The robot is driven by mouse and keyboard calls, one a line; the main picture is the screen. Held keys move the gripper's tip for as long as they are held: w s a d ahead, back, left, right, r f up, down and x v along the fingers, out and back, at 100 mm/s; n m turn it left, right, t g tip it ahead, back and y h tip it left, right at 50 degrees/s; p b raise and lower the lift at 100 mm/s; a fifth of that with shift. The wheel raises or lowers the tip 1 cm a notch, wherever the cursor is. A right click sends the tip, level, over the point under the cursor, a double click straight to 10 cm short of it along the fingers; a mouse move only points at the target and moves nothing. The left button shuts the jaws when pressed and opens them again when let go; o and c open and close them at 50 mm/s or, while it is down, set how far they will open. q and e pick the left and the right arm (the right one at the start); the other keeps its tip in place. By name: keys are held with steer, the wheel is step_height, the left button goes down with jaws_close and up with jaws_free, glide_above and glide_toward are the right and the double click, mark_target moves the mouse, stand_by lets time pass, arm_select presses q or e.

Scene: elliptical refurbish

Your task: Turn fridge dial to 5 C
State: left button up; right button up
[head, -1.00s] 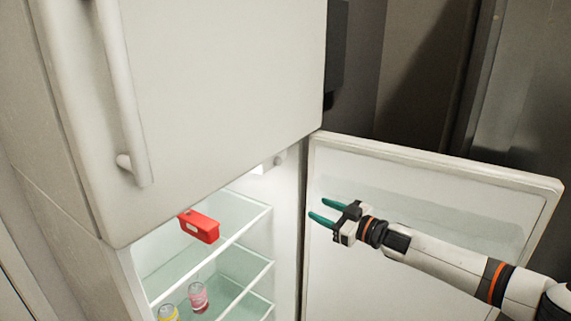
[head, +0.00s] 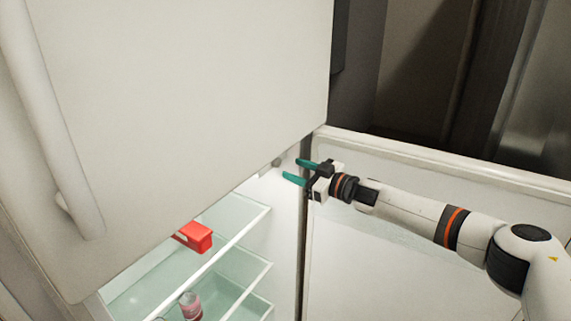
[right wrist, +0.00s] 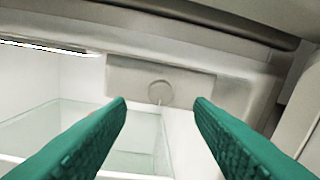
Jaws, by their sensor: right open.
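The fridge dial (right wrist: 160,92) is a round, pale knob on a grey panel (right wrist: 125,77) at the top of the fridge interior. In the right wrist view it lies between and beyond my two green fingertips, apart from them. In the head view the dial (head: 277,161) is small, just left of the fingertips, under the upper door's lower edge. My right gripper (head: 296,172) is open and empty at the fridge opening; it also shows in the right wrist view (right wrist: 160,103). The dial's markings are too small to read. My left gripper is not in view.
The lower fridge door (head: 400,235) stands open on the right, behind my right arm. The closed upper door (head: 190,90) overhangs the opening. Glass shelves (head: 225,220) hold a red box (head: 195,236) and a pink-labelled jar (head: 190,305).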

mark_target(279, 164)
steer(key=x, duration=0.4)
steer(key=shift+w, duration=0.1)
steer(key=shift+c, duration=1)
steer(key=c, duration=0.8)
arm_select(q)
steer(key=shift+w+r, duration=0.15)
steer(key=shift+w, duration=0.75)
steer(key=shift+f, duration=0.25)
arm_select(e)
steer(key=shift+f+n, duration=0.1)
steer(key=shift+n, duration=0.3)
steer(key=shift+n+b, duration=0.75)
steer(key=shift+n, duration=0.25)
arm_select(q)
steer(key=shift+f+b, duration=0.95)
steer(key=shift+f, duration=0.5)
arm_select(e)
steer(key=shift+n, duration=2.1)
